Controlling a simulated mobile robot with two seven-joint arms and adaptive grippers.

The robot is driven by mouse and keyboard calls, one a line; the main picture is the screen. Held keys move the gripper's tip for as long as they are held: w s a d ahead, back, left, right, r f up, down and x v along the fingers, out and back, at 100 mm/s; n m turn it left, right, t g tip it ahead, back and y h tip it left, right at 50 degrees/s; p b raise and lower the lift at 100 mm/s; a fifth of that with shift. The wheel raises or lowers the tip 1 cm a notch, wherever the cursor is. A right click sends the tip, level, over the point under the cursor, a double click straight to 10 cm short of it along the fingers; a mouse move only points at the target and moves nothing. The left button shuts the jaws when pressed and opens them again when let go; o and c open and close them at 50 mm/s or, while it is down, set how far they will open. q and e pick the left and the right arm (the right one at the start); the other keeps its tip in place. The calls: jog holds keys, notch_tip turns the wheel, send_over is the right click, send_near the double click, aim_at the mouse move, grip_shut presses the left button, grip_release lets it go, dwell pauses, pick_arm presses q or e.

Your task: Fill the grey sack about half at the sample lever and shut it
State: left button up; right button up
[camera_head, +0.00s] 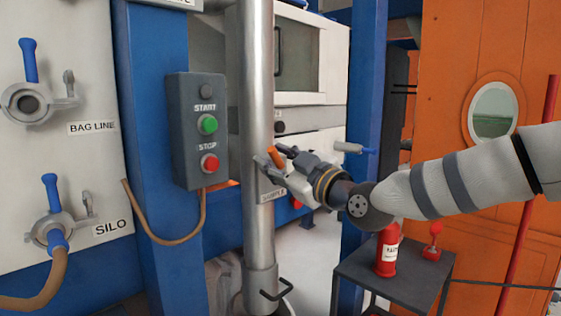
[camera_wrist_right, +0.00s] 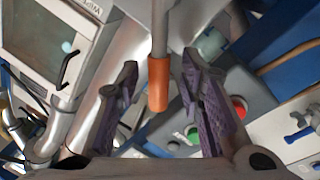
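The sample lever (camera_head: 275,157) ends in an orange grip in front of the steel pipe, above a SAMPLE label (camera_head: 272,196). In the right wrist view, the orange grip (camera_wrist_right: 158,85) hangs on a grey rod between my right gripper's fingers (camera_wrist_right: 160,62). The fingers are spread, with a gap on each side of the grip. In the head view my right gripper (camera_head: 272,162) reaches to the lever from the right. A greyish shape (camera_head: 222,285) low behind the pipe may be the grey sack; I cannot tell. My left gripper is out of view.
The steel pipe (camera_head: 258,90) stands close to my right gripper. A START/STOP box (camera_head: 198,130) is left of it. A dark stand (camera_head: 400,275) with a red canister (camera_head: 387,250) is below my right arm. Valves labelled BAG LINE and SILO are at left.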

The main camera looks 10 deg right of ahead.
jog(key=v, duration=1.2)
jog(key=shift+r, duration=0.1)
